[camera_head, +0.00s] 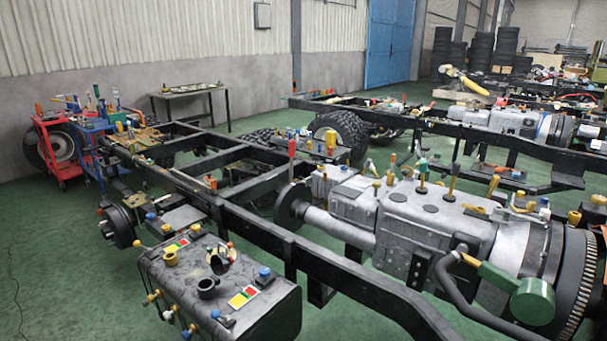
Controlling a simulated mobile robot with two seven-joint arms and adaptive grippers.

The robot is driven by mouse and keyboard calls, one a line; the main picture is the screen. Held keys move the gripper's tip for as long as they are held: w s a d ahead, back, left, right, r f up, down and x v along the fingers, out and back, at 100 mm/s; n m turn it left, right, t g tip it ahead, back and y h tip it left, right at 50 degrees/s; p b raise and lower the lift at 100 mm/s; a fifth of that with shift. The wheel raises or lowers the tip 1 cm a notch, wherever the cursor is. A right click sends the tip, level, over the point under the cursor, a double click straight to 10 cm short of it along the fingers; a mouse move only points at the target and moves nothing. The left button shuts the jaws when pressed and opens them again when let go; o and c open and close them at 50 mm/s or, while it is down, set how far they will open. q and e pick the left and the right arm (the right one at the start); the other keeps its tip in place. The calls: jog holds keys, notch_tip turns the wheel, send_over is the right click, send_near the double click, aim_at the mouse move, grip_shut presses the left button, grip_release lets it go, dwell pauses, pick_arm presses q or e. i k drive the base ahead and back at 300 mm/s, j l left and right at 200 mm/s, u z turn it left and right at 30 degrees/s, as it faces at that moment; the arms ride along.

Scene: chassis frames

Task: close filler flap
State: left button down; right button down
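A dark grey tank (270,305) is in the lower left of the head view, beside the black chassis rail. On its top, a small round opening with a dark flap (218,262) shows near the middle, and the flap appears tilted up. A short black open filler neck (207,288) stands just in front of it. I cannot tell for sure which of the two the filler flap belongs to. Neither of my grippers is in view.
Yellow and blue knobs and coloured labels (242,297) crowd the tank's top and side. The black chassis frame (330,280) and a grey gearbox (425,225) lie to the right. Green floor (60,270) is clear to the left. Red and blue carts (62,150) stand behind.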

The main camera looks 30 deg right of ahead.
aim_at(407, 172)
jog(key=i+u, duration=0.2)
jog(key=u, duration=0.25)
jog(key=i+l+u, duration=0.15)
jog(key=u, duration=0.25)
jog(key=i+l+u, duration=0.15)
jog(key=u, duration=0.3)
jog(key=i+u, duration=0.1)
jog(key=u, duration=8.9)
